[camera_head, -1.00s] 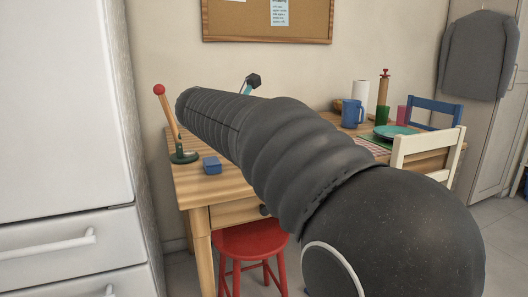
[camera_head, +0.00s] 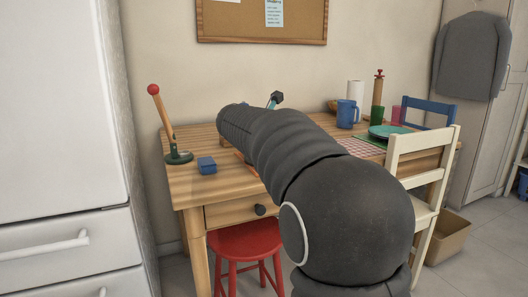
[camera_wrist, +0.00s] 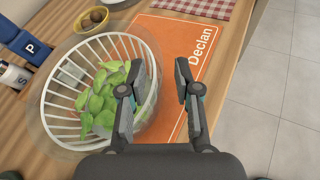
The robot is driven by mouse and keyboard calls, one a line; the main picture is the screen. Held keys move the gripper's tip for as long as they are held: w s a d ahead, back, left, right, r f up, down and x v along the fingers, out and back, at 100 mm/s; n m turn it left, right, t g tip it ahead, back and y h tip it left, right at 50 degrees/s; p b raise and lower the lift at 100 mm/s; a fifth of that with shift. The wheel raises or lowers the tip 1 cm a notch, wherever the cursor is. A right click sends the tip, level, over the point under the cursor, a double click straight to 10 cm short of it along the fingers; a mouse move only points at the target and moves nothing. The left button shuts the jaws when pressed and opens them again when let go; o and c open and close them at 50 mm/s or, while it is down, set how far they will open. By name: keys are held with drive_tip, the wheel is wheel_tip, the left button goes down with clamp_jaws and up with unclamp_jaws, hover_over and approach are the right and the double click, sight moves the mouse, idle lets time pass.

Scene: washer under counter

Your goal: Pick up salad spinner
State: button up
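The salad spinner (camera_wrist: 62,105) shows in the wrist view as a clear bowl with a white slatted basket and green leaves inside. It stands on the wooden table at the left of the picture, partly over an orange mat. My gripper (camera_wrist: 160,68) is open above the bowl's right side. Its left finger overlaps the basket's right rim in the picture; its right finger is over the orange mat. The space between the fingers looks empty, and I cannot tell whether a finger touches the bowl.
The orange mat (camera_wrist: 168,35) reads "Declan". A blue block marked P (camera_wrist: 30,47), a small jar (camera_wrist: 14,75) and a yellow bowl (camera_wrist: 92,20) stand near the spinner. In the head view a red stool (camera_head: 243,240) and a white chair (camera_head: 423,160) stand at the table (camera_head: 195,185).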

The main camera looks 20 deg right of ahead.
drive_tip(key=shift+w+d, duration=0.15)
drive_tip(key=shift+d, duration=0.05)
clamp_jaws()
drive_tip(key=shift+r, duration=0.2)
